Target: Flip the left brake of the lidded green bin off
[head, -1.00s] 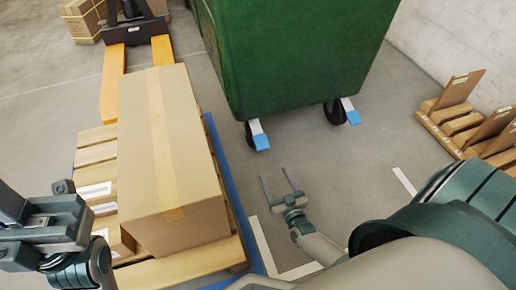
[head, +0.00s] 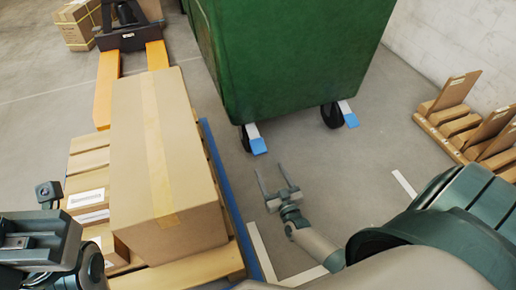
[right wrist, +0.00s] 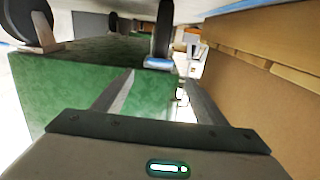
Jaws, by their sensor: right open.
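The green bin (head: 290,55) stands at the top centre of the head view; its lid is out of view. Its left brake (head: 258,146) is a blue-tipped pedal on the left caster, angled down toward the floor. The right brake (head: 350,120) looks alike. My right gripper (head: 273,173) is open and empty, just below the left brake and apart from it. The right wrist view appears upside down; there the left brake (right wrist: 158,63) shows beyond the open fingers. My left gripper (head: 40,240) is at the left edge, its fingertips not clear.
An orange pallet jack (head: 107,85) stands behind. A wooden rack (head: 450,130) stands along the right wall.

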